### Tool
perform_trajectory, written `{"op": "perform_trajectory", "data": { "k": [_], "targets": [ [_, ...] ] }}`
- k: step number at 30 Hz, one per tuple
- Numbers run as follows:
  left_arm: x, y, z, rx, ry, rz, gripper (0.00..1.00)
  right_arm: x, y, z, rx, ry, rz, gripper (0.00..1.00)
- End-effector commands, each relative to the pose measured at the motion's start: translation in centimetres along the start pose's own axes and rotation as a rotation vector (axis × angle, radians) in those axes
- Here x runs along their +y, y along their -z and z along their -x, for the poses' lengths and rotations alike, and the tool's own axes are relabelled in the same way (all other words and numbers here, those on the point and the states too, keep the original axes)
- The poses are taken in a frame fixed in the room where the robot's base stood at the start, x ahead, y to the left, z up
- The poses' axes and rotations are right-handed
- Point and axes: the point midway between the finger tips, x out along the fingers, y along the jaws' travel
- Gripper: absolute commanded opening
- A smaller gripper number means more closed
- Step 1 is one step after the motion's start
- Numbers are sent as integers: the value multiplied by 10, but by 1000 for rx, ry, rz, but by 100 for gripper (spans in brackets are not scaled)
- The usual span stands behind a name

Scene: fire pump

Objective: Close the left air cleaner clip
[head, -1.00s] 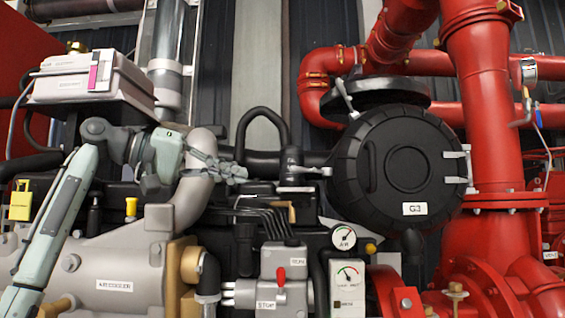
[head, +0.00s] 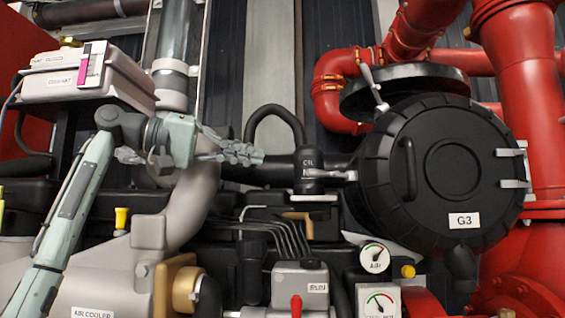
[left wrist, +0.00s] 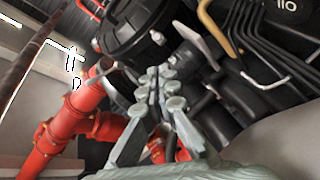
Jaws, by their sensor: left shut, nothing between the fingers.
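The air cleaner is the large round black housing labelled G3 (head: 445,205), at the right in the head view; part of its dark body shows in the left wrist view (left wrist: 125,25). Its left clip (head: 333,175) is a pale metal lever sticking out leftward from the rim, apparently not lying flat against it. A pale lever in the left wrist view (left wrist: 192,35) looks like this clip, beyond the fingers. My left gripper (head: 258,156) is shut and empty, pointing right, left of the clip with a gap between them. My right gripper is not in view.
A black pipe fitting (head: 309,165) stands between my left gripper and the clip. Another lever (head: 373,90) stands out at the rim's upper left; two clips (head: 512,168) sit at the right. A thick grey pipe (head: 196,205) curves below my gripper. Gauges (head: 374,257) sit below.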

Motion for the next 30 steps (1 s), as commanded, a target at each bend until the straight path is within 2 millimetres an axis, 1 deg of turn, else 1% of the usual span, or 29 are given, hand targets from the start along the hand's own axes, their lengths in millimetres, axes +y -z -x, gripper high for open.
{"op": "perform_trajectory", "data": {
  "k": [5, 6, 12, 15, 18, 21, 30],
  "targets": [
    [0, -1, -26, -3, 0, 0, 0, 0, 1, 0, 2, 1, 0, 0],
    [1, -1, -34, -4, -1, 0, 0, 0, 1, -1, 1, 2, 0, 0],
    [0, -1, -70, -3, 0, 1, 0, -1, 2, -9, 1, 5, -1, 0],
    [1, -1, -83, -2, -1, 1, 0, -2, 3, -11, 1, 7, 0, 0],
    [0, 0, -91, 0, 0, 1, 0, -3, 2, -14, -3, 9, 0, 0],
    [0, 0, -95, 1, 0, 0, 0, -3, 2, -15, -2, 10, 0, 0],
    [0, 0, -96, 0, 0, 0, 0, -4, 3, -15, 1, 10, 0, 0]
  ]
}}
